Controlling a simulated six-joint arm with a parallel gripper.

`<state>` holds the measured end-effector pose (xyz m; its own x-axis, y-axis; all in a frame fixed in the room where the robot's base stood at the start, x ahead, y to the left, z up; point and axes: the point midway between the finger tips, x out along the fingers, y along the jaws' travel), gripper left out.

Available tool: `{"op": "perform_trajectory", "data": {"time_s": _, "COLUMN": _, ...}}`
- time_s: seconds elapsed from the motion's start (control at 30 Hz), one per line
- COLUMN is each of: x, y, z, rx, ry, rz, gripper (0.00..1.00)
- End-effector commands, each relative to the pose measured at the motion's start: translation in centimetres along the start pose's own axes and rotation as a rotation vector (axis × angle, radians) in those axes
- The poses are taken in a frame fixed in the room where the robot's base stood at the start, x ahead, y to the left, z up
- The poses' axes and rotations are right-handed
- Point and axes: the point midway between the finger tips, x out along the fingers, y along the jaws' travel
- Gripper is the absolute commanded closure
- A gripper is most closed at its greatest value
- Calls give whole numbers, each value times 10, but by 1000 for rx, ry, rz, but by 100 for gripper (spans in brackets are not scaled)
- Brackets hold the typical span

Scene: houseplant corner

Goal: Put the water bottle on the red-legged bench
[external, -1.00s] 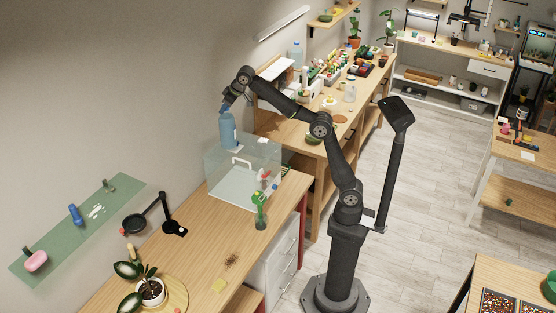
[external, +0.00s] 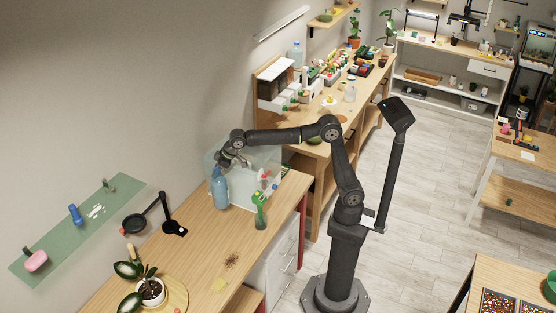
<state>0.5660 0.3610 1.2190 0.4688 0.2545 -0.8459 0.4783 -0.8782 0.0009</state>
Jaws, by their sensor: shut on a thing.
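The water bottle (external: 220,190) is blue and upright in the external view. My gripper (external: 219,166) is shut on its top from above. The bottle is over the far part of the wooden top of the red-legged bench (external: 215,245), in front of a clear box. I cannot tell whether its base touches the bench top or is a little above it. One red leg (external: 303,225) shows at the bench's right end. My arm hides part of the clear box.
The clear box (external: 262,160) stands close behind and right of the bottle. A green-topped item (external: 260,209) stands at the right edge. The middle of the bench is mostly clear.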

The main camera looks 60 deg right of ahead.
Motion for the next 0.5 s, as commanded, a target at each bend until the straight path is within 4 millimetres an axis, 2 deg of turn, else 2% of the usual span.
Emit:
{"op": "perform_trajectory", "data": {"time_s": 0.03, "x": 5, "y": -8, "z": 5, "rx": -12, "ry": 3, "rz": -7, "gripper": 100}}
{"op": "perform_trajectory", "data": {"time_s": 0.2, "x": 19, "y": -22, "z": 15, "rx": -31, "ry": 6, "rz": -20, "gripper": 100}}
{"op": "perform_trajectory", "data": {"time_s": 0.37, "x": 31, "y": -39, "z": 18, "rx": -35, "ry": 4, "rz": -23, "gripper": 100}}
{"op": "perform_trajectory", "data": {"time_s": 0.5, "x": 47, "y": -62, "z": 20, "rx": -36, "ry": 3, "rz": -23, "gripper": 100}}
